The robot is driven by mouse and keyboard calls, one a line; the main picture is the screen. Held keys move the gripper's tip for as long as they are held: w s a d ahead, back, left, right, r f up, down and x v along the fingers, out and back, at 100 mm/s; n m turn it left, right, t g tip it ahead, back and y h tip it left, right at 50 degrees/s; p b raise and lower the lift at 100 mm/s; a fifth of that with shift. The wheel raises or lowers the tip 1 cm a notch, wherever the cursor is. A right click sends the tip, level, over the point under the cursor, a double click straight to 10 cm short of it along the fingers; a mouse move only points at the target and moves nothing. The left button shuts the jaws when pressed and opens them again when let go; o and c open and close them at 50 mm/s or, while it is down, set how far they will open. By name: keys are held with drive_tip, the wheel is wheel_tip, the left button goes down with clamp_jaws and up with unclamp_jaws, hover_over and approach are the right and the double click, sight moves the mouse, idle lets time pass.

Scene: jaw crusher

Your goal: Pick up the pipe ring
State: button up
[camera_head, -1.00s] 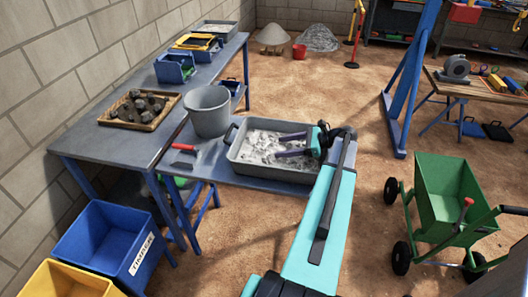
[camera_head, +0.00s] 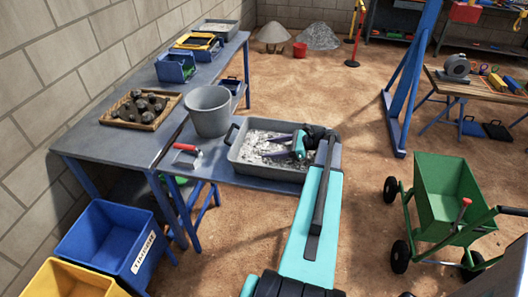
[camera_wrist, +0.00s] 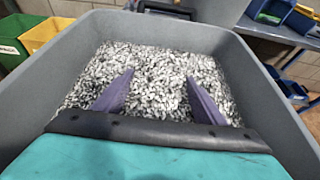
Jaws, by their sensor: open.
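My gripper (camera_head: 266,147) is open, its two purple fingers over the grey tray (camera_head: 236,155) of pale gravel. In the wrist view my gripper (camera_wrist: 160,76) has its fingers spread, with only gravel (camera_wrist: 160,60) visible between them. The fingertips look close to the gravel; I cannot tell whether they touch it. I cannot make out a pipe ring in either view; part of the tray is hidden by my gripper and arm.
A grey bucket (camera_head: 209,112) and a red-handled tool (camera_head: 186,148) are left of the tray on the bench. A crate of dark rocks (camera_head: 141,110) stands farther left. A green cart (camera_head: 447,190) is on the floor at right.

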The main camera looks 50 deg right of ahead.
drive_tip(key=shift+x, duration=0.85)
drive_tip(key=c, duration=1.3)
drive_tip(key=shift+r, duration=0.15)
wheel_tip(320, 180, up, 10)
drive_tip(key=b, duration=0.2)
idle(0.5)
